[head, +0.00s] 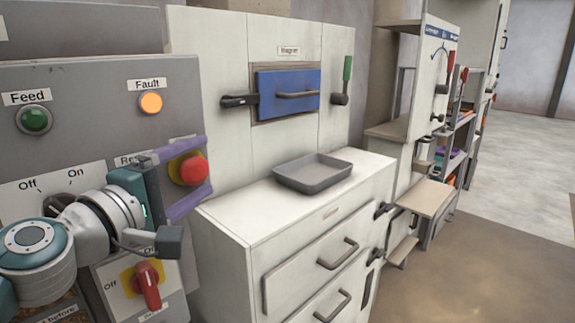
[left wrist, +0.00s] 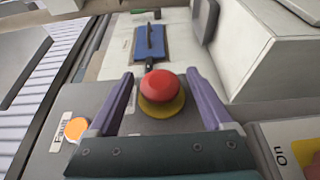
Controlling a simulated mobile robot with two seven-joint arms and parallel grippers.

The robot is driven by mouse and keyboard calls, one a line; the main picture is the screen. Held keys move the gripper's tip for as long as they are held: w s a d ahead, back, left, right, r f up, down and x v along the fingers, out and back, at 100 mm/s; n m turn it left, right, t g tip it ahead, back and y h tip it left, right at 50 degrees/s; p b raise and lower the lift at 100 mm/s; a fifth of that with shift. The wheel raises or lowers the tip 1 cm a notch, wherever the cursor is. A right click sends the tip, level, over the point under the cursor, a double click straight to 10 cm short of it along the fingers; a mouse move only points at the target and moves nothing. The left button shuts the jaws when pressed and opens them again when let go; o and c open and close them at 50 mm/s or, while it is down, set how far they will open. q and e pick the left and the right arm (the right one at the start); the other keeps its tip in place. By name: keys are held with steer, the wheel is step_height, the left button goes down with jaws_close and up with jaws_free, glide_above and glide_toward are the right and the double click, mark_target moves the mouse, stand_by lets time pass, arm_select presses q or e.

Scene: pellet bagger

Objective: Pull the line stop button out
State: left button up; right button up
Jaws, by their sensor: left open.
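The line stop button is a red mushroom button (head: 193,170) on a yellow base, on the right part of the grey control panel. It also shows in the middle of the left wrist view (left wrist: 158,87). My left gripper (head: 205,167) is open, with its purple fingers on either side of the button. In the left wrist view its fingers (left wrist: 160,75) reach past the red head with a gap on each side. No finger is seen touching the button. The label near it is mostly hidden by my gripper. My right gripper is not in view.
The grey panel (head: 75,82) carries a green Feed button (head: 34,121), an orange Fault light (head: 151,103) and a red rotary switch (head: 149,284) below my wrist. To the right, a white cabinet holds a grey tray (head: 313,181) under a blue hatch with handles (head: 290,95).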

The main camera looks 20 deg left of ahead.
arm_select(q)
jaws_close()
stand_by(0.5)
